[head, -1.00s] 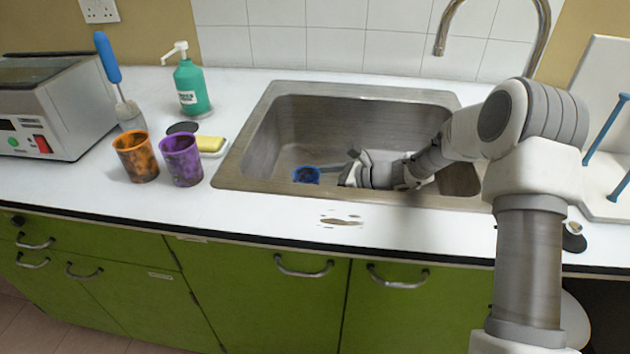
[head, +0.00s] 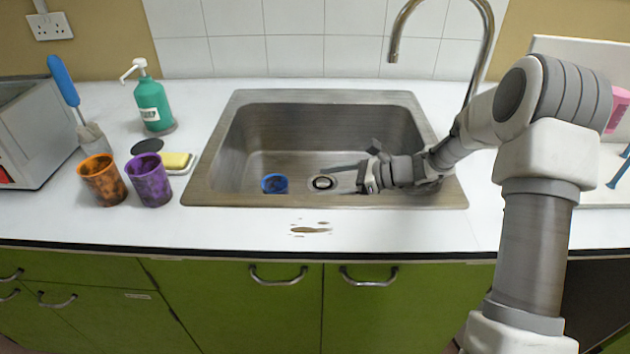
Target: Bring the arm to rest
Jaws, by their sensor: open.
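My gripper (head: 350,174) is in the head view, inside the right part of the steel sink (head: 225,186). It is open, with nothing seen between its fingers, and points left over the drain (head: 323,183). My arm reaches in from the right over the sink's right rim. A blue cup (head: 274,184) is in the sink, left of the drain and apart from my gripper.
An orange cup (head: 102,181) and a purple cup (head: 149,180) stand on the counter left of the sink. Behind them are a yellow sponge (head: 175,161), a green pump bottle (head: 153,105) and a blue-handled brush (head: 64,82). The tap (head: 480,40) rises behind the sink. A brown stain (head: 311,230) marks the front counter.

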